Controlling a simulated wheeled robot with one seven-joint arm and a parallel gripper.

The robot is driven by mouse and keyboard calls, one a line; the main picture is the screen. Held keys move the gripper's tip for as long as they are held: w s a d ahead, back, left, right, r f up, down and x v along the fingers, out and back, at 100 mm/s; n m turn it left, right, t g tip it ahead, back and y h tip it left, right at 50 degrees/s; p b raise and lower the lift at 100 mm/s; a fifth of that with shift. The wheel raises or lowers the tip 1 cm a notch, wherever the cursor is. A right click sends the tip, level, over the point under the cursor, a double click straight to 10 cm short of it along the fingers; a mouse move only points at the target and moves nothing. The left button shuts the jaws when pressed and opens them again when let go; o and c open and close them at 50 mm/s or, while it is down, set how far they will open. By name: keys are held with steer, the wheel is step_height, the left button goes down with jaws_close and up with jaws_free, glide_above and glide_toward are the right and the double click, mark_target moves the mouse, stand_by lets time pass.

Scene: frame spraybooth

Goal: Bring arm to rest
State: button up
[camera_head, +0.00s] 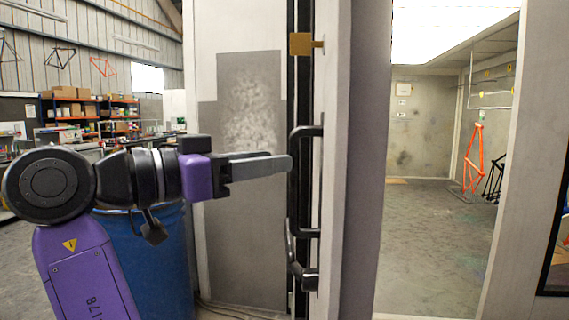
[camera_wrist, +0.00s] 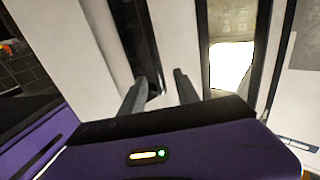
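My purple arm reaches across the left half of the head view, extended to the right. My gripper (camera_head: 275,164) points at the black door handle (camera_head: 305,131), and its fingertips overlap the handle's upright bar in the picture. I cannot tell whether they touch it. In the wrist view my gripper (camera_wrist: 158,90) has its two grey fingers apart, with a clear gap between them. A dark vertical strip runs down to the left finger there. Nothing is seen held between the fingers.
The pale booth door edge (camera_head: 350,200) stands just right of the handle. The booth opening (camera_head: 430,230) shows an orange bike frame (camera_head: 473,160) inside. A blue barrel (camera_head: 150,265) stands behind my arm. Shelves with boxes (camera_head: 90,108) are far back left.

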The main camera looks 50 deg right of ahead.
steer(key=shift+v, duration=1.2)
